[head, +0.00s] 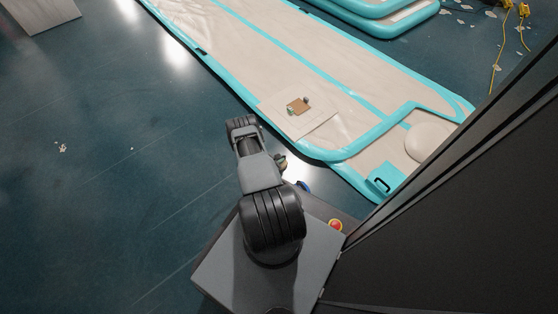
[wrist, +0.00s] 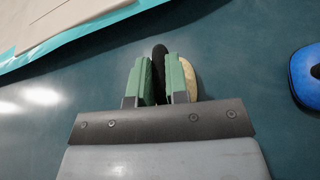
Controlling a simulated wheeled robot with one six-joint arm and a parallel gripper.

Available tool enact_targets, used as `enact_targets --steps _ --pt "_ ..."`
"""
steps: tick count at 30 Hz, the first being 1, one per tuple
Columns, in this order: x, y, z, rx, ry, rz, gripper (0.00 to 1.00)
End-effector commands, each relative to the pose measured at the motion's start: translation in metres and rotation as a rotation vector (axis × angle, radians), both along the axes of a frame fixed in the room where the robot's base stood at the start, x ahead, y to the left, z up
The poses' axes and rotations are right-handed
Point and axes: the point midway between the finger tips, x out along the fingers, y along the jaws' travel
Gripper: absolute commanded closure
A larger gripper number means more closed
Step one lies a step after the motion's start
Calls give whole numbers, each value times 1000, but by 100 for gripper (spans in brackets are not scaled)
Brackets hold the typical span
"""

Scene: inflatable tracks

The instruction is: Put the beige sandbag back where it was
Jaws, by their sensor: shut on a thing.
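The beige sandbag (wrist: 191,80) shows as a rounded tan edge just right of my gripper's right finger in the wrist view. My gripper (wrist: 161,80) has green fingers closed on a black part (wrist: 158,60) between them, which looks like the bag's strap or handle. Most of the bag is hidden behind the fingers. In the head view my gripper (head: 281,162) is small and partly hidden by my arm, over the dark floor close to the inflatable track's near edge. The bag cannot be told clearly there.
A blue bag-like thing (wrist: 306,76) with a black part lies right of my gripper; it also shows in the head view (head: 304,186). The beige and turquoise track (head: 330,80) bears a pale board (head: 318,122) with a small brown piece (head: 298,106). Open floor (head: 100,190) lies left.

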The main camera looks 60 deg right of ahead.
Motion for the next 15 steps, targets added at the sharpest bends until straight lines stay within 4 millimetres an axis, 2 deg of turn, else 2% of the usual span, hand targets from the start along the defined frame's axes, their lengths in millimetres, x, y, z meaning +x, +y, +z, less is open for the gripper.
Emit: enact_targets --steps 4,5,6,12,15 --pt "0 0 -1 -2 0 -1 100" --pt "0 0 -1 0 0 0 83" --pt "0 0 -1 0 0 0 80" --pt "0 0 -1 0 0 -1 60" --pt "0 0 -1 0 0 0 60"
